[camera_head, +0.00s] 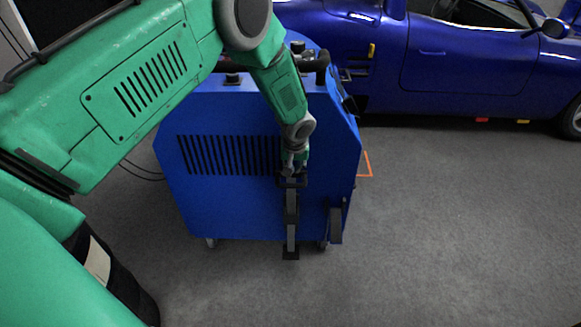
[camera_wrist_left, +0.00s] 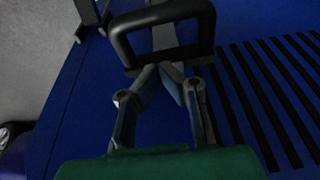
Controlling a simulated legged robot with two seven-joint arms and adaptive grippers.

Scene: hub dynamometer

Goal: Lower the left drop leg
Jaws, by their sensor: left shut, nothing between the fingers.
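The drop leg (camera_head: 291,232) is a grey upright bar with a black foot on the near face of the blue dynamometer cabinet (camera_head: 235,205). I cannot tell whether its foot touches the floor. A black loop handle (camera_wrist_left: 205,28) crosses the top of the wrist view, with a grey bar behind it. My left gripper (camera_head: 292,172) points down at the leg's top end in the head view. Its fingers (camera_wrist_left: 168,70) are shut and empty, with the tips at the near bar of the handle. I cannot tell whether they touch it. My right gripper is in neither view.
A dark bracket-like part (camera_head: 336,222) sits at the cabinet's right edge. The cabinet stands on casters (camera_head: 211,243). A blue car (camera_head: 455,60) is behind it. Cables lie on the left. Grey floor (camera_head: 450,230) is clear to the right and in front.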

